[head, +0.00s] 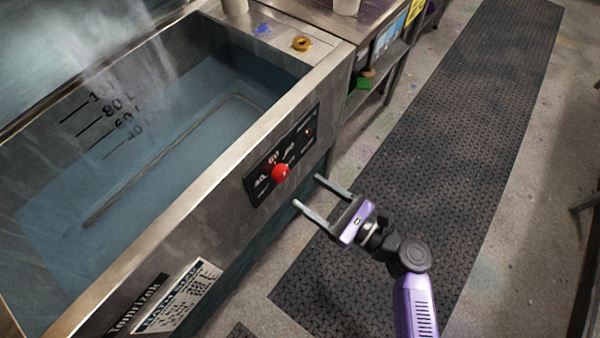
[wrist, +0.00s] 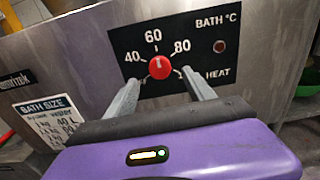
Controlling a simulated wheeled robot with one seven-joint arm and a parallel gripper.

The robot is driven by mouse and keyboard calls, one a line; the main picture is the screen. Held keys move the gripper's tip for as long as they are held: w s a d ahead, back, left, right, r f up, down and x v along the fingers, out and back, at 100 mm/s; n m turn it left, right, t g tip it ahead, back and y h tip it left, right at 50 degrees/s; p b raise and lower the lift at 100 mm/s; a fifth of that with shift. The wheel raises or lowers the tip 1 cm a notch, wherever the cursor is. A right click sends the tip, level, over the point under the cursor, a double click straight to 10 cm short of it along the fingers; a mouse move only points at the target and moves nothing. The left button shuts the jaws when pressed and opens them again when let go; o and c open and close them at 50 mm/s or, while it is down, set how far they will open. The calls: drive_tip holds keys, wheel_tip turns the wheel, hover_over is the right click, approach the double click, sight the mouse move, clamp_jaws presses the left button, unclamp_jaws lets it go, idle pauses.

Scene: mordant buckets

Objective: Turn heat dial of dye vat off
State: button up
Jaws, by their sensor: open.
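The dye vat (head: 190,235) is a steel tank of blue liquid on the left in the head view. The red heat dial (head: 281,173) sits on a black panel on its front wall. In the wrist view the dial (wrist: 159,67) is under the number 60, with 40 and 80 at its sides. A round indicator lamp (wrist: 219,46) looks dark red. My gripper (head: 307,191) is open and empty in front of the panel, its two fingers pointing at it. In the wrist view its fingertips (wrist: 161,76) appear on either side of the dial, apart from it.
A bath size label (head: 180,298) is on the vat front. A yellow-brown ring (head: 301,44) lies on the vat's far ledge. A shelf with a green item (head: 358,98) stands beyond. A dark textured mat (head: 450,110) covers the floor at right, which is clear.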

sight(284, 175)
drive_tip(key=shift+x, duration=3.9)
drive_tip(key=c, duration=1.3)
drive_tip(key=shift+c, duration=0.2)
